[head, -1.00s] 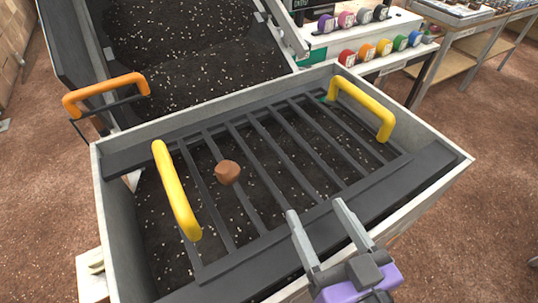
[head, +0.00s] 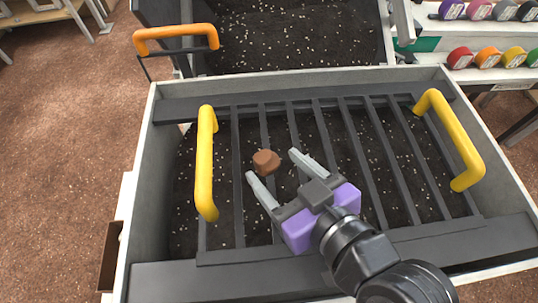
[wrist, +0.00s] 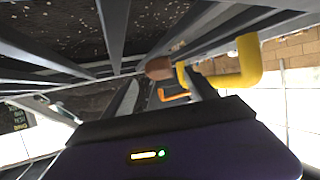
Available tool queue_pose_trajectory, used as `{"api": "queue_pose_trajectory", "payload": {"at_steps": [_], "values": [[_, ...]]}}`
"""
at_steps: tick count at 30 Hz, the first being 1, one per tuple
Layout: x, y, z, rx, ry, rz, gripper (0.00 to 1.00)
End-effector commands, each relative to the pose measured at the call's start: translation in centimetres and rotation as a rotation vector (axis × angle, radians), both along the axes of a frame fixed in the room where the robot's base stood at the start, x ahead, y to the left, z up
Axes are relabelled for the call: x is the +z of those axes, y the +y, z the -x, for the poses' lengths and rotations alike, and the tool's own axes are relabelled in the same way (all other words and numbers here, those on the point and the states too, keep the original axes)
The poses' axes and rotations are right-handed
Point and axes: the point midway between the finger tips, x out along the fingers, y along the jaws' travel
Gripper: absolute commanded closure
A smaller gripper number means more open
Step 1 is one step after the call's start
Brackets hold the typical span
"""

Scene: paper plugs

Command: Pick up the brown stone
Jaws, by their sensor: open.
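The brown stone (head: 265,162) is a small, blocky lump resting on the bars of the dark grate (head: 240,190), right of the left yellow handle. My gripper (head: 283,163), with pale fingers and a purple body, is open and empty. In the head view its fingertips are close to the stone, on its near and right sides. In the wrist view the stone (wrist: 159,68) shows just beyond the fingers, near the middle. I cannot tell whether either finger touches it.
The grate lies in a grey box (head: 138,190) with dark soil below. Yellow handles stand at the left (head: 205,165) and right (head: 450,140). An orange handle (head: 175,35) is behind, beside a second soil bin (head: 290,35). Coloured rolls (head: 488,57) sit at the back right.

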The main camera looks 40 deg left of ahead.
Motion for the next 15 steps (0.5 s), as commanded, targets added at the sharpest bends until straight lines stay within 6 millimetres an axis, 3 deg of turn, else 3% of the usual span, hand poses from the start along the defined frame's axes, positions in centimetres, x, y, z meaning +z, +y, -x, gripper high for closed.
{"api": "queue_pose_trajectory", "payload": {"at_steps": [6,15], "values": [[-0.8,2.7,-0.8,0.001,0.002,0.001,0.34],[-1.1,3.1,-0.9,-0.001,0.000,-0.001,0.34]]}}
